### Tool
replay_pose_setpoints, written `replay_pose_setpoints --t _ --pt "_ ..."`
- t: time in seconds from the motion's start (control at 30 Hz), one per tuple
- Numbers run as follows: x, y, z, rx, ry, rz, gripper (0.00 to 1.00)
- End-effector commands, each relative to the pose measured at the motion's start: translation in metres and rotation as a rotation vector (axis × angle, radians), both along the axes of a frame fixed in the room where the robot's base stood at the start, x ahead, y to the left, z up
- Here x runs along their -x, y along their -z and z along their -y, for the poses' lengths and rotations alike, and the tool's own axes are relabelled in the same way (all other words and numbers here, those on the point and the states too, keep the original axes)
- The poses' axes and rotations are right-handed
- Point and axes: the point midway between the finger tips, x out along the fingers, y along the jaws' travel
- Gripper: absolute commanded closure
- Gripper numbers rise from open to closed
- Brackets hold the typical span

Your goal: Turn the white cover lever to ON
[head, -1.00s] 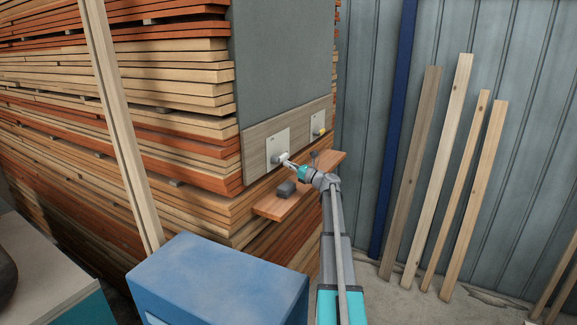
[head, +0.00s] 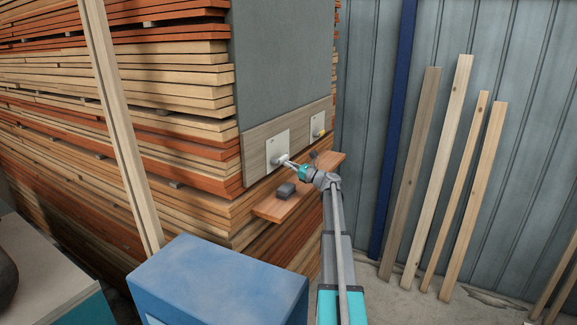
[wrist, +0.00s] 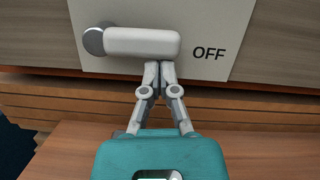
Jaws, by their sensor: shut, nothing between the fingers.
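The white cover lever (wrist: 142,42) lies level across a pale plate (wrist: 222,62) in the wrist view. Its round grey pivot (wrist: 95,41) is at its left end, and its right end lies near the printed word OFF. In the head view the lever (head: 279,160) shows small on the left plate (head: 284,142). My gripper (wrist: 159,66) is shut and empty. Its fingertips are just under the lever's lower edge, right of its middle. I cannot tell whether they touch it.
A second plate with a yellow part (head: 319,133) is to the right on the same wooden board. Below is a wooden shelf (head: 266,209) carrying a dark grey block (head: 286,190) and another small dark object (head: 314,155). A blue cabinet (head: 220,280) stands in front.

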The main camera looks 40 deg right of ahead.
Motion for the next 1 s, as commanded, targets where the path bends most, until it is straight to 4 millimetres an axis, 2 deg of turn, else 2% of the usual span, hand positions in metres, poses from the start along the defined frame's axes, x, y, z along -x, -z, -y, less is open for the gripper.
replay_pose_setpoints --t 0.47,1.0 --pt "-0.002 -0.013 0.005 0.168 0.001 0.07 1.0" --pt "-0.001 -0.045 0.004 0.632 0.0 0.264 1.0"
